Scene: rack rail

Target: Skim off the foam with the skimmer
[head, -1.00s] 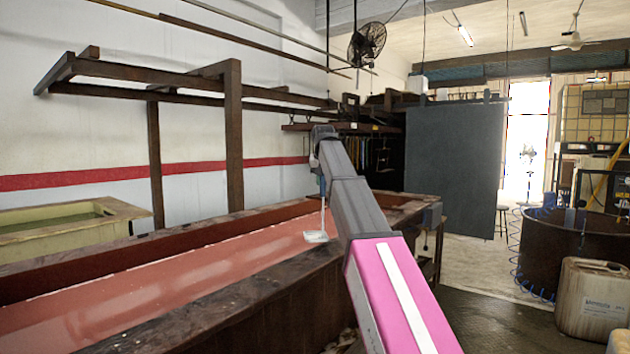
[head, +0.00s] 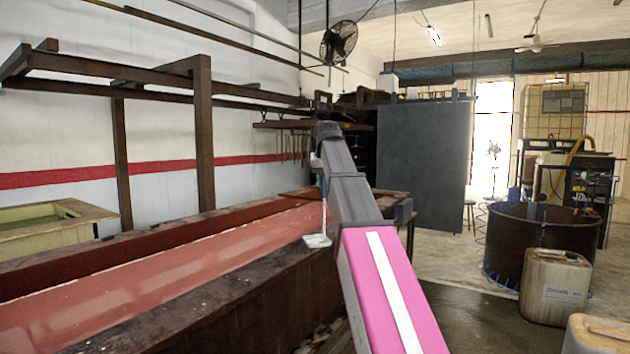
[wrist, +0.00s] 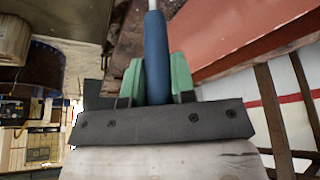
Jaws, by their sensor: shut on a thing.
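My gripper (wrist: 157,82) has green fingers closed around the blue handle of the skimmer (wrist: 156,50) in the wrist view. In the head view my arm hides most of the gripper. The skimmer's pale flat head (head: 317,241) hangs low at the end of its thin shaft, left of my arm. It appears over the dark near rim of the long tank (head: 215,300); I cannot tell whether it touches. The tank holds reddish liquid (head: 190,270) with paler streaks. I cannot clearly make out foam.
A dark wooden frame (head: 204,135) stands behind the tank. A smaller pale tank (head: 55,232) is at the far left. To the right are a round dark vat (head: 520,240) and a dirty plastic canister (head: 555,287). Open floor (head: 470,300) lies between the tank and the vat.

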